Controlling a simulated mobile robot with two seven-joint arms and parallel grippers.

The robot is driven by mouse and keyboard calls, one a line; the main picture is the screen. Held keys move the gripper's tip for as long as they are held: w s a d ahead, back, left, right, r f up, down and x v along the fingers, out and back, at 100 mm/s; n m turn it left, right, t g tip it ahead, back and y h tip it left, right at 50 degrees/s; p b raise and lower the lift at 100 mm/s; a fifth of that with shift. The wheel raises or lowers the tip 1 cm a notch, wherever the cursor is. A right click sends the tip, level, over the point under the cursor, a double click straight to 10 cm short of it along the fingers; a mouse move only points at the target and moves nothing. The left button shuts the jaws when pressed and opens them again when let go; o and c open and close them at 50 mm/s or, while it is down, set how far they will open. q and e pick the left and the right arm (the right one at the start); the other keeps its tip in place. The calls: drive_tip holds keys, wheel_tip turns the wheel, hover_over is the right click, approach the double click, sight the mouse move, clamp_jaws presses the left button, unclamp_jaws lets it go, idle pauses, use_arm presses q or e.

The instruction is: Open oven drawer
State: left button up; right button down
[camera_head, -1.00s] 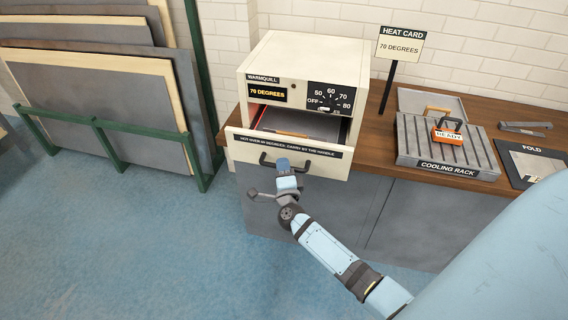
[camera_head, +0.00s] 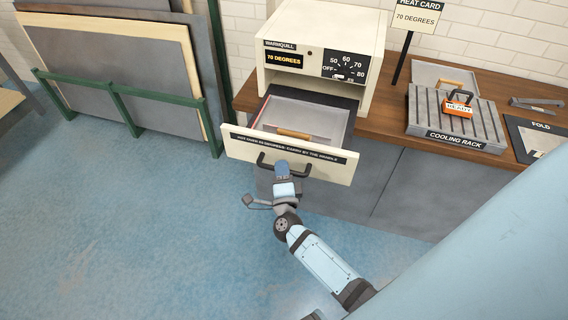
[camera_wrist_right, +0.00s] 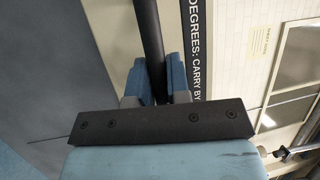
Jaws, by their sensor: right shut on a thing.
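The cream oven (camera_head: 318,28) stands on the wooden counter, its display reading 70 DEGREES. Its drawer (camera_head: 240,146) is pulled well out, and a grey tray (camera_head: 318,110) with a wooden-looking handle (camera_head: 293,134) lies inside. My right gripper (camera_head: 283,170) is at the dark bar handle (camera_head: 304,170) on the drawer front. In the right wrist view my right gripper (camera_wrist_right: 157,82) is shut on the dark bar handle (camera_wrist_right: 149,35), one blue finger on each side. My left gripper is not in view.
On the counter, right of the oven, stand a cooling rack (camera_head: 455,132) with an orange READY tag (camera_head: 458,109), a heat card sign (camera_head: 415,16), a stapler-like tool (camera_head: 537,103) and a FOLD mat (camera_head: 530,132). Boards lean in a green rack (camera_head: 118,100) at left. Blue floor before the counter is clear.

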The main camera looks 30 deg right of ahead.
drive_tip(key=c, duration=1.2)
unclamp_jaws()
drive_tip(key=shift+o, duration=0.5)
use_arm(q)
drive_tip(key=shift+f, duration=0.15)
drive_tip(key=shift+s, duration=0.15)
use_arm(e)
drive_tip(key=shift+s+a+f, duration=0.1)
